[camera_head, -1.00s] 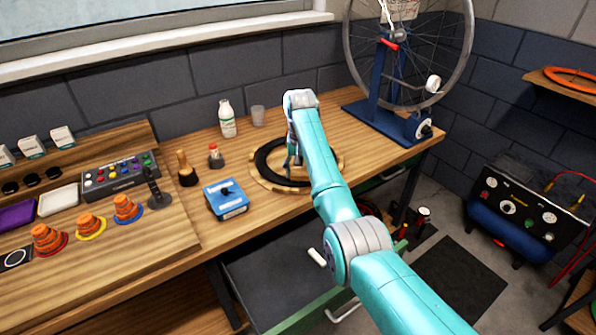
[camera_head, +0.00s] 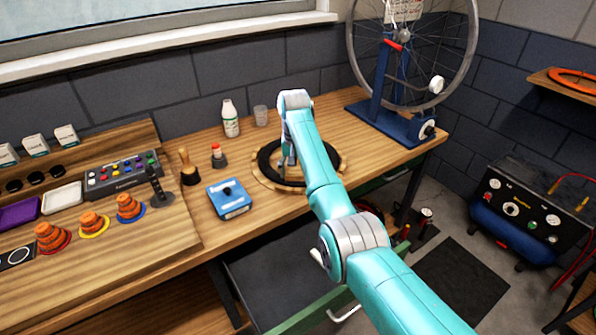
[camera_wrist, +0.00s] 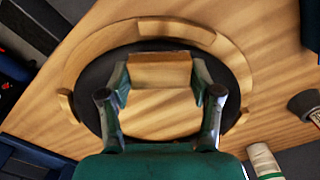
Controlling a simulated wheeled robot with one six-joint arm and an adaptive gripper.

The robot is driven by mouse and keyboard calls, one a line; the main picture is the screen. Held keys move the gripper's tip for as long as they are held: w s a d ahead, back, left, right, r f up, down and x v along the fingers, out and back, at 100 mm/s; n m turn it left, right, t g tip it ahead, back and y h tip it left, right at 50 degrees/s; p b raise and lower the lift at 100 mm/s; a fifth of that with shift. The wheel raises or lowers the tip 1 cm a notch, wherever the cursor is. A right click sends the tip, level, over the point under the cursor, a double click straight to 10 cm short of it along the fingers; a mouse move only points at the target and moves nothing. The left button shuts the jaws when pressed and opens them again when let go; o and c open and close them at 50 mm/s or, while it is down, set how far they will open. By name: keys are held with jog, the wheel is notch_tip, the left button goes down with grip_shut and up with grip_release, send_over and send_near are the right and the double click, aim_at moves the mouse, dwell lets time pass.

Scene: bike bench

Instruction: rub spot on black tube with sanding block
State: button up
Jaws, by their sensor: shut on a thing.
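The black tube (camera_head: 268,166) lies as a ring on the bench, inside a ring of pale wooden pieces. It also shows in the wrist view (camera_wrist: 92,78). My gripper (camera_wrist: 160,74) is shut on the sanding block (camera_wrist: 160,70), a tan block held between both fingers. The block lies over the far part of the tube in the wrist view; I cannot tell whether it touches. In the head view my gripper (camera_head: 289,160) points down inside the ring area, and my arm hides part of the tube. The spot is not visible.
A blue box (camera_head: 228,198), a wooden-handled brush (camera_head: 188,168) and a small red-capped bottle (camera_head: 218,156) stand left of the ring. A white bottle (camera_head: 230,119) and a clear cup (camera_head: 261,116) stand behind. A blue wheel stand (camera_head: 385,115) is at the right. A drawer (camera_head: 275,275) is open below.

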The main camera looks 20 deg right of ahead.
jog(key=shift+a, duration=0.15)
dwell(0.4)
jog(key=shift+s+d+f, duration=0.1)
jog(key=shift+s+d, duration=0.1)
jog(key=shift+d, duration=0.45)
jog(key=shift+s+d, duration=0.2)
jog(key=shift+d, duration=0.45)
jog(key=shift+w+a, duration=0.1)
jog(key=shift+a, duration=0.1)
jog(key=shift+w+a, duration=0.15)
jog(key=shift+a, duration=0.4)
jog(key=shift+w+a, duration=0.15)
jog(key=shift+a, duration=0.4)
jog(key=shift+d, duration=0.2)
jog(key=shift+s+d, duration=0.2)
jog(key=shift+d, duration=0.4)
jog(key=shift+s+d, duration=0.15)
jog(key=shift+d, duration=0.4)
jog(key=shift+a, duration=0.2)
